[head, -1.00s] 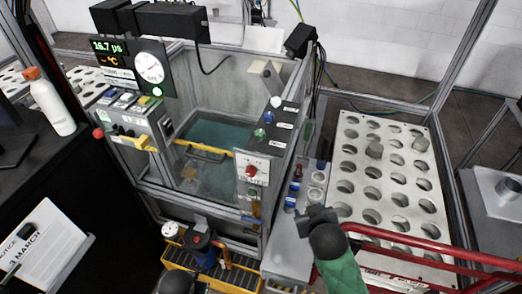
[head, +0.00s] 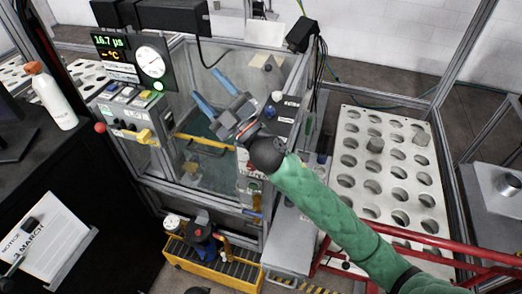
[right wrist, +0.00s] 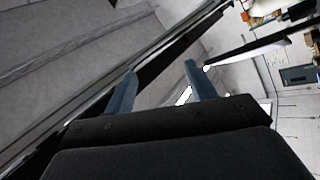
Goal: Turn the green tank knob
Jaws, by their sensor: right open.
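The tank (head: 190,165) is a framed, clear-walled box with greenish water. A narrow panel (head: 288,103) with small knobs runs along its right edge. A pale blue-white knob (head: 277,97) shows near the panel's far end. The green knob cannot be made out now; my right gripper and wrist cover that stretch of the panel. My right gripper (head: 207,86) is open and empty, its two blue fingers apart and pointing up and left over the tank. The fingers also show in the right wrist view (right wrist: 160,72), with nothing between them. My left gripper is not in view.
A gauge and readout panel (head: 133,58) stands at the tank's back left. A holed white rack (head: 351,190) is on the right, with a red rail (head: 440,255) in front. A yellow crate (head: 190,263) lies below the tank. A white bottle (head: 50,98) stands left.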

